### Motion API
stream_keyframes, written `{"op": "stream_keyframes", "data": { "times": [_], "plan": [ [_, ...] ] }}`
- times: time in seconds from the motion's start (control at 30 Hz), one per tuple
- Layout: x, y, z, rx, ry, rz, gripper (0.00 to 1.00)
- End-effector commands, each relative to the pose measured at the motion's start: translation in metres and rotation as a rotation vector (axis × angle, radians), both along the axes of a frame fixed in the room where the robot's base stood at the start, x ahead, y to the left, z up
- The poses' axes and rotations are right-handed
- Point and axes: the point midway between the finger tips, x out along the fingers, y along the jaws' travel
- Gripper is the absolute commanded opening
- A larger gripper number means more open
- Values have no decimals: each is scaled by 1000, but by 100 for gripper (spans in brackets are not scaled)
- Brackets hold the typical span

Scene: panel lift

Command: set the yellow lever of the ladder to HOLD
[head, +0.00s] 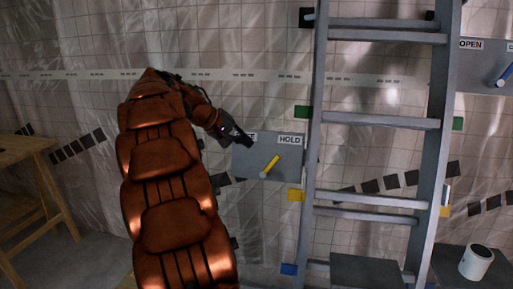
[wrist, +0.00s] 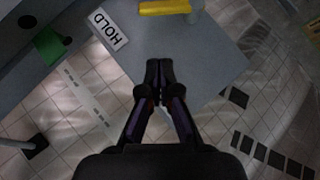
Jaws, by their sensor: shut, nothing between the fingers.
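The yellow lever (head: 271,165) sits on a grey plate (head: 284,172) beside the ladder's left rail in the head view. It tilts up to the right, toward the HOLD label (head: 290,140). A second label at the plate's left is mostly hidden by my gripper (head: 243,140). My gripper (wrist: 160,66) is shut and empty over the plate, apart from the lever.
The grey ladder (head: 380,122) stands right of the plate. Another plate with an OPEN label (head: 471,44) and a blue lever (head: 504,76) is at far right. A white can (head: 476,262) stands at lower right. A wooden trestle (head: 27,160) is at left.

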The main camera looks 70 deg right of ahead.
Motion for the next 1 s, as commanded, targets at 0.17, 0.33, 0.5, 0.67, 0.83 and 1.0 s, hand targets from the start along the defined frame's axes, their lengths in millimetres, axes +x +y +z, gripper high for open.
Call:
{"op": "stream_keyframes", "data": {
  "times": [0.17, 0.33, 0.5, 0.67, 0.83, 1.0],
  "plan": [
    [16, 19, 18, 0, 2, 2, 0],
    [26, 31, 30, 1, 1, 0, 0],
    [30, 36, 34, 1, 1, 1, 0],
    [30, 37, 34, 3, 2, 0, 0],
    [30, 37, 34, 2, 2, 0, 0],
    [30, 37, 34, 2, 2, 0, 0]
  ]
}}
